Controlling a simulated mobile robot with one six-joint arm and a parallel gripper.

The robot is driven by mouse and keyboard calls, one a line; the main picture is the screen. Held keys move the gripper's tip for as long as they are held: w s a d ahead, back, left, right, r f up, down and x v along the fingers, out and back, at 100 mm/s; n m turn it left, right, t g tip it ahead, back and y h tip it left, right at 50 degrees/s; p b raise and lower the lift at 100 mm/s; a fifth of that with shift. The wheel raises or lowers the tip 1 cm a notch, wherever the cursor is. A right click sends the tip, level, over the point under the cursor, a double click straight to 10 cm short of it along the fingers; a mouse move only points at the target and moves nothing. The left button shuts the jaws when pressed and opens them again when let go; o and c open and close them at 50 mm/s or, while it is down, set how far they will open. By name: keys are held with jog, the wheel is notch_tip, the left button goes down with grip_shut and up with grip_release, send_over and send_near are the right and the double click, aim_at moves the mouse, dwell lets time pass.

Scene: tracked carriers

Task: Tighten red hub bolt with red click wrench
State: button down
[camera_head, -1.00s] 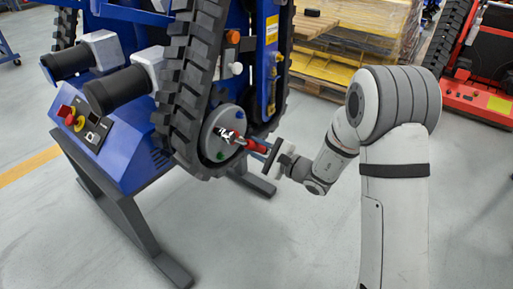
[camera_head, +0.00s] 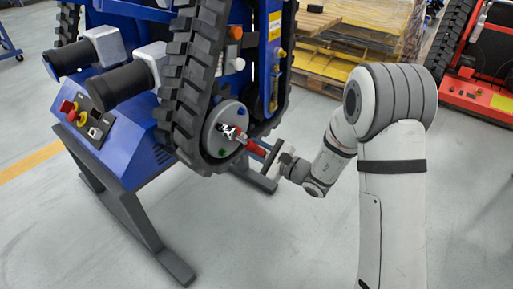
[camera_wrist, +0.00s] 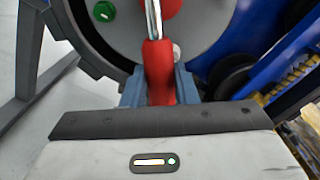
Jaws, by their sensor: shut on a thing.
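My gripper (camera_head: 270,158) is shut on the red handle of the click wrench (camera_head: 253,147). In the wrist view, the handle (camera_wrist: 158,72) stands between the blue-grey fingers (camera_wrist: 158,88), with a chrome shaft above it. In the head view, the chrome wrench head lies over the face of the grey round hub (camera_head: 213,141). The wrist view shows a red rounded part, apparently the red hub bolt (camera_wrist: 172,8), beside the shaft at the top edge. Whether the wrench head is seated on it cannot be told. A green bolt (camera_head: 222,153) and a blue bolt (camera_head: 241,111) are also on the hub.
The black rubber track (camera_head: 189,95) wraps close around the hub. The blue carrier (camera_head: 125,140) rests on a dark grey stand (camera_head: 135,222). Pallets (camera_head: 345,62) and a red machine (camera_head: 480,100) stand behind. The floor in front is clear.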

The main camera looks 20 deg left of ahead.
jog(key=shift+s+a+f+m, duration=0.25)
jog(key=shift+s+m, duration=0.15)
jog(key=shift+m, duration=0.1)
jog(key=shift+s+a+f+m, duration=0.15)
jog(key=shift+s+f+m, duration=0.2)
jog(key=shift+s+m, duration=0.25)
jog(key=shift+s+a+f+m+p, duration=0.25)
jog(key=shift+s+m+p, duration=0.05)
jog(key=shift+s+m, duration=0.2)
dwell(0.3)
jog(key=shift+s+a+f+m, duration=0.2)
jog(key=shift+s+f+m, duration=0.05)
jog(key=shift+s+m, duration=0.35)
jog(key=shift+s+a+f+m+p, duration=0.15)
jog(key=shift+s+a+m+p, duration=0.1)
jog(key=shift+s+m+p, duration=0.25)
